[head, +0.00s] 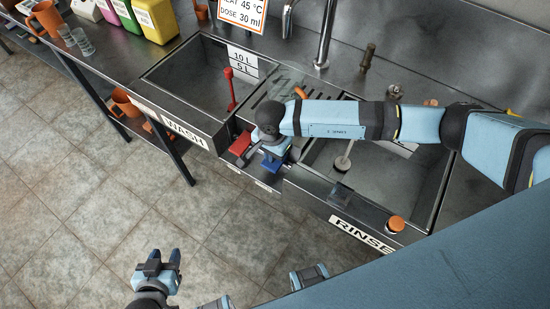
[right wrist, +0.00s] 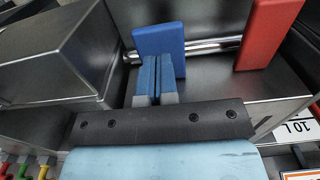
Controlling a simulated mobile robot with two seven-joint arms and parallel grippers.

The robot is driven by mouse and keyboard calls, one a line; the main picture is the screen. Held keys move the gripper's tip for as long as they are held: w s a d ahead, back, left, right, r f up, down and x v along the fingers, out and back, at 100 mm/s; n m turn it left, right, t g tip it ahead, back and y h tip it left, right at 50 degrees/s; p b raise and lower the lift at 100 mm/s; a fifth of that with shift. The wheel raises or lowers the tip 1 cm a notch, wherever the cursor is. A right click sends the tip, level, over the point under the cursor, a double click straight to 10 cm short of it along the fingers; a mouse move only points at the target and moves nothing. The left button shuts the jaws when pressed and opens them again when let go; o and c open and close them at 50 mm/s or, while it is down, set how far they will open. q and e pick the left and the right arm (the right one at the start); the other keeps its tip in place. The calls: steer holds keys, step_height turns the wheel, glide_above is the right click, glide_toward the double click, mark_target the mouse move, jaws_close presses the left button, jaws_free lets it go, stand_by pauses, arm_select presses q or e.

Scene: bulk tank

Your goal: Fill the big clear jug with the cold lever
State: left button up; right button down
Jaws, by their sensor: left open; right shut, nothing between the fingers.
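The blue lever (head: 271,166), taken as the cold one, is on the front panel between the two sinks; the red lever (head: 240,144) is to its left. Both show in the right wrist view, blue (right wrist: 158,38) and red (right wrist: 268,33). My right gripper (right wrist: 153,63) is shut and empty, its fingertips right at the blue lever; I cannot tell whether they touch. A see-through shape (head: 284,84) behind my right arm may be the big clear jug; it is partly hidden, and its fill cannot be seen. My left gripper (head: 158,260) is open and empty, over the floor.
The wash sink (head: 190,85) lies left and the rinse sink (head: 400,185) right, partly under my right arm. A tall tap (head: 325,40) stands behind. Bottles (head: 155,18), two small glasses (head: 78,40) and an orange mug (head: 45,17) stand at the left. Floor in front is clear.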

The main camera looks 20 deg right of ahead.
steer(key=shift+f, duration=0.15)
steer(key=shift+f+b, duration=1.4)
stand_by(0.7)
steer(key=shift+d, duration=0.1)
stand_by(0.6)
stand_by(0.6)
stand_by(0.8)
